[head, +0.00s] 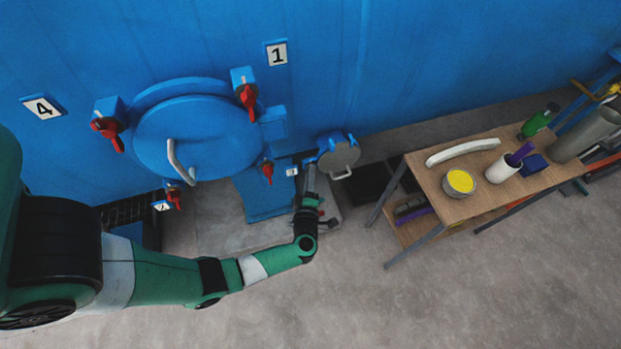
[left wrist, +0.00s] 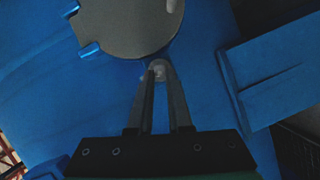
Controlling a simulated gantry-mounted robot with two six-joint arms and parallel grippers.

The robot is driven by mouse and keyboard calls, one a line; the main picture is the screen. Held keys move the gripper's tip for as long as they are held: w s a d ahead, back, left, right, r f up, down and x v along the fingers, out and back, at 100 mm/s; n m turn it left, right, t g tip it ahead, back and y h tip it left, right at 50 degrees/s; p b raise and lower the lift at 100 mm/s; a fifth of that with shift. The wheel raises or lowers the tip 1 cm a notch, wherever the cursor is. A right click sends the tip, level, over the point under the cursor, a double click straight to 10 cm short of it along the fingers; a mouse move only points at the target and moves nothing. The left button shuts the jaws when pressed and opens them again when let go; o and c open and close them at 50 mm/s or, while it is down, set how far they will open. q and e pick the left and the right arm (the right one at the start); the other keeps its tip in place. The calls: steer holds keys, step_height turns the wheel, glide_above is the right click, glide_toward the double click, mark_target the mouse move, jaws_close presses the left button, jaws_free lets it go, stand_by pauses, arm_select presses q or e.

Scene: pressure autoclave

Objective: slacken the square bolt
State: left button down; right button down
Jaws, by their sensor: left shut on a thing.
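In the left wrist view, a small pale bolt (left wrist: 159,69) sits just below the edge of a round grey hatch cover (left wrist: 122,28). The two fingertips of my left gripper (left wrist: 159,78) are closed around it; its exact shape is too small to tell. In the head view my left gripper (head: 309,172) reaches up to the blue autoclave, just left of the small grey hatch cover (head: 340,158). The bolt cannot be made out there. My right gripper is not in view.
A large round blue door (head: 205,135) with a grey handle and red clamps (head: 248,95) lies up and left of my gripper. A wooden table (head: 465,205) with a yellow-topped can (head: 459,183) and other items stands at right. The floor in front is clear.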

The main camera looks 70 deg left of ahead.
arm_select(q)
steer(key=shift+w+f+n+g+y+b, duration=0.2)
steer(key=shift+n+y+b, duration=0.8)
steer(key=shift+n+b, duration=2.2)
steer(key=shift+f+n+g+y+b, duration=0.2)
steer(key=shift+f+n+y+b, duration=0.55)
steer(key=shift+n+b, duration=2.45)
steer(key=shift+w+n+g+y+b, duration=0.15)
steer(key=shift+n+y+b, duration=1.55)
steer(key=shift+b, duration=2.6)
steer(key=shift+n+h, duration=0.4)
steer(key=shift+h, duration=0.05)
steer(key=c, duration=1.1)
jaws_free()
steer(key=shift+d, duration=0.15)
steer(key=p+v, duration=0.1)
steer(key=v, duration=1)
steer(key=shift+s+d+f, duration=0.1)
steer(key=shift+s+d, duration=0.05)
steer(key=shift+d, duration=0.05)
